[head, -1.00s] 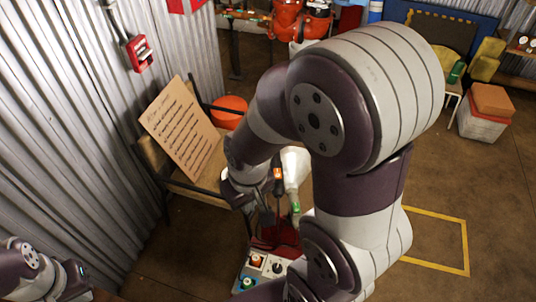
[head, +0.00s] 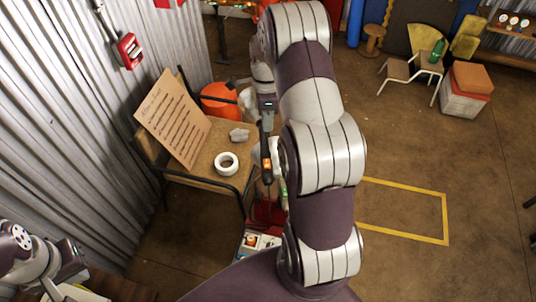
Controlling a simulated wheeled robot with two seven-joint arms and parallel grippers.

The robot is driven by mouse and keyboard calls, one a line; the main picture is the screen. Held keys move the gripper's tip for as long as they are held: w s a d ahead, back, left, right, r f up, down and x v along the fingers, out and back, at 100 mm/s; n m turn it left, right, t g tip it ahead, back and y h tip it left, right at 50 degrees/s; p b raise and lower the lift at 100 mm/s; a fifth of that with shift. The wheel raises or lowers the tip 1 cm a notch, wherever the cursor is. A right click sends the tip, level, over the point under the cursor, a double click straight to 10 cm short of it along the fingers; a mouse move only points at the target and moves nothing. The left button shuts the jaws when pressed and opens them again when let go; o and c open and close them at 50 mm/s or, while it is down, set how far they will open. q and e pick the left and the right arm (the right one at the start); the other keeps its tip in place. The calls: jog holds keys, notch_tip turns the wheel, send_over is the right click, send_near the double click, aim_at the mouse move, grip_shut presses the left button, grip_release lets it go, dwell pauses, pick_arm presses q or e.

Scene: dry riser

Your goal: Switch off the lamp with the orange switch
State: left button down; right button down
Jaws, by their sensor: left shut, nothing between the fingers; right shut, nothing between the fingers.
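A black tool-like piece with a glowing orange patch (head: 267,166) stands upright beside the bench, just left of my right arm. I cannot tell if it is the lamp's switch. A control box (head: 258,243) low on the floor has an orange button (head: 250,240) on its top, and my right arm hides part of it. No lamp is clearly identifiable. My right gripper (head: 266,128) is shut and empty, pointing down above the orange-patched piece. Contact cannot be seen. My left gripper (head: 76,262) is shut and empty at the lower left, far from both.
A wooden bench (head: 205,180) holds a written board (head: 172,120), a white tape roll (head: 227,164) and a grey lump (head: 239,134). An orange round object (head: 219,100) is behind it. A red wall box (head: 130,50) hangs left. Floor inside the yellow outline (head: 400,212) is clear.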

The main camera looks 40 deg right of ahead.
aim_at(268, 165)
jog(key=shift+f, duration=0.1)
jog(key=f+p, duration=0.1)
jog(key=f, duration=0.3)
jog(key=s+a+f+p, duration=0.1)
jog(key=f, duration=0.4)
jog(key=s+f+p, duration=0.1)
jog(key=f+p, duration=0.1)
jog(key=f, duration=0.2)
jog(key=shift+s+a+f, duration=0.1)
jog(key=shift+a+f, duration=0.05)
jog(key=shift+f, duration=0.1)
